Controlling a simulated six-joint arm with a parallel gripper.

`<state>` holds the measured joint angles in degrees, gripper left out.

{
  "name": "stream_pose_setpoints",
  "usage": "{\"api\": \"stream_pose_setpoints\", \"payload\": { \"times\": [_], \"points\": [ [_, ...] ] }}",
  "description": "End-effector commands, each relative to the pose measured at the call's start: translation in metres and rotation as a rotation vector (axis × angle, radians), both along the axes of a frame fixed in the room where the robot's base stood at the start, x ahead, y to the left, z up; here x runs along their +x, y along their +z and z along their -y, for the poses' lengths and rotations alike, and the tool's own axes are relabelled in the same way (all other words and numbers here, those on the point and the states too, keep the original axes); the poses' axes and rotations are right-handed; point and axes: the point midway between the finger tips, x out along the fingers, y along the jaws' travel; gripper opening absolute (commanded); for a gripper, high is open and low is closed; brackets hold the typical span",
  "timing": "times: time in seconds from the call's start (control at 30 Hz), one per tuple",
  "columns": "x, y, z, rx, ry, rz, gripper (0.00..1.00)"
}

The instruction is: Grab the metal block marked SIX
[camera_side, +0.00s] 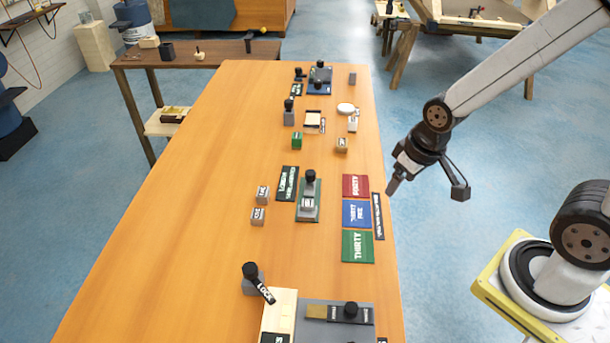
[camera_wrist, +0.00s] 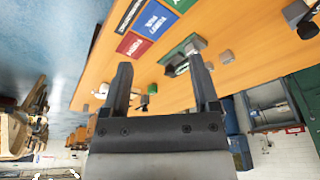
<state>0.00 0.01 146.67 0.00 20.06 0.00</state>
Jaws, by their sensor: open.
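My gripper (camera_side: 426,189) is open and empty, held off the right edge of the table and above its surface. Its two spread fingers also show in the wrist view (camera_wrist: 162,80). Two small marked cubes lie left of centre on the table: an upper cube (camera_side: 263,194) and a lower cube (camera_side: 258,216). A green cube (camera_side: 297,140) and a tan-brown cube (camera_side: 341,145) lie farther back. The marks are too small to read surely, so I cannot tell which block says SIX. My gripper is well apart from all of them.
The wooden table (camera_side: 165,240) has free room on its left. Red (camera_side: 356,186), blue (camera_side: 356,214) and green (camera_side: 357,247) panels lie near the right edge. A black-knobbed device (camera_side: 308,200) stands between panels and cubes. A lever device (camera_side: 252,280) is in front.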

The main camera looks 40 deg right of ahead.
Motion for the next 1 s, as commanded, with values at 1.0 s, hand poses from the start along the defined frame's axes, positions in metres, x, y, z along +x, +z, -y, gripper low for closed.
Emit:
{"api": "stream_pose_setpoints", "payload": {
  "times": [1.0],
  "points": [
    [-0.011,-0.046,-0.022,0.314,-0.515,-0.345,0.85]
  ]
}}
